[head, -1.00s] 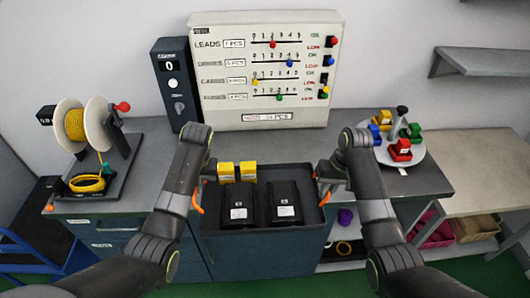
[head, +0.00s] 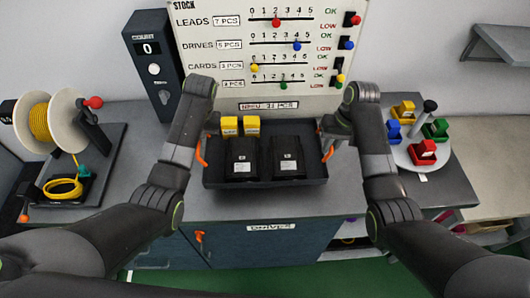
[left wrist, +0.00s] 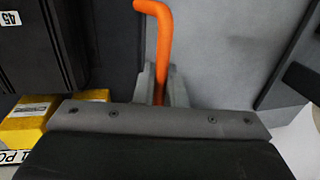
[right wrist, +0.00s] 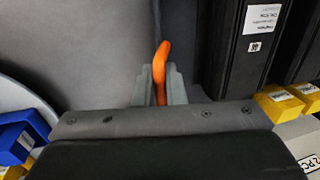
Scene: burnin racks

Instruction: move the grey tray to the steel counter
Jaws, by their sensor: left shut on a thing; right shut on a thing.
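The grey tray (head: 262,186) has an orange handle at each end and carries two black drives (head: 243,158) (head: 287,158) and two yellow boxes (head: 240,126). It looks level over the steel counter (head: 300,204); I cannot tell whether it touches the top. My left gripper (head: 207,142) is shut on the left handle (head: 201,155), which also shows in the left wrist view (left wrist: 163,35). My right gripper (head: 328,139) is shut on the right handle (head: 328,154), which also shows in the right wrist view (right wrist: 160,65).
A stock board (head: 262,75) and a dark counter box (head: 153,70) stand behind the tray. A spool stand (head: 88,152) with yellow cable is at left. A round turntable (head: 410,153) with coloured blocks is at right. Bare counter lies in front of the tray.

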